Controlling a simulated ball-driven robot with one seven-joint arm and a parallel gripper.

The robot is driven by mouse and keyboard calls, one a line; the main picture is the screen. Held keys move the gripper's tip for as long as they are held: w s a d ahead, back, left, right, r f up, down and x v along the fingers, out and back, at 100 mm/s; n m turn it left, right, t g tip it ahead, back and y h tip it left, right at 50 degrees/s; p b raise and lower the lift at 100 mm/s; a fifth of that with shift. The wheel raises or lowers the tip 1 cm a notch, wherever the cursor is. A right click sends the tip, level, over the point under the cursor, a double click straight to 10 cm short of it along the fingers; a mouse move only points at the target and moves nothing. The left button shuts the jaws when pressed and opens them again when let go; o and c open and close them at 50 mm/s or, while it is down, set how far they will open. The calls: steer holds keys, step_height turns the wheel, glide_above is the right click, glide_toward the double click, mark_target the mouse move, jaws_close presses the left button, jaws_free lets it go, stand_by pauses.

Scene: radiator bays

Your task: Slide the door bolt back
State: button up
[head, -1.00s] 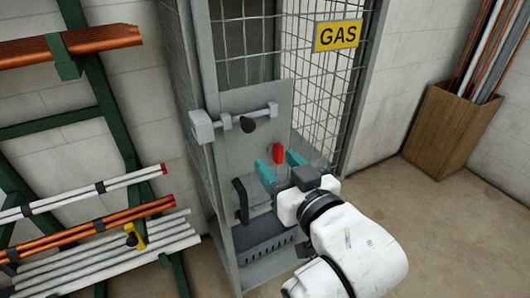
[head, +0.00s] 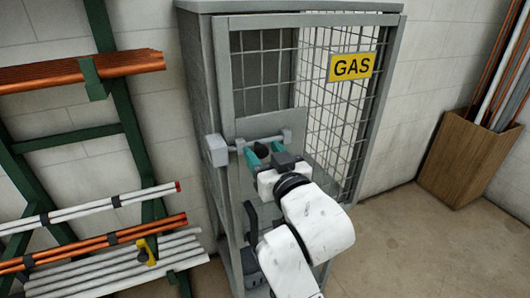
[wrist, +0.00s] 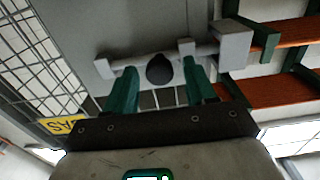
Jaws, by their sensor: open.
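The door bolt (head: 240,146) is a pale grey bar across a metal plate on the cage door, held in small brackets. Its left end reaches the light grey block (head: 217,150) on the frame. The black knob (head: 262,149) of the bolt shows between the teal fingers of my gripper (head: 265,153). In the wrist view the knob (wrist: 159,70) stands between the open fingertips of my gripper (wrist: 161,66), with a gap visible on both sides. I cannot tell how deep the knob sits between them.
The cage (head: 213,90) has mesh walls and a yellow GAS sign (head: 351,67). A black door handle (head: 251,224) is below the bolt, left of my arm. A green rack (head: 110,60) with pipes stands at left. A wooden bin (head: 462,160) of pipes stands at right.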

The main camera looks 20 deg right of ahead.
jaws_close()
stand_by(0.6)
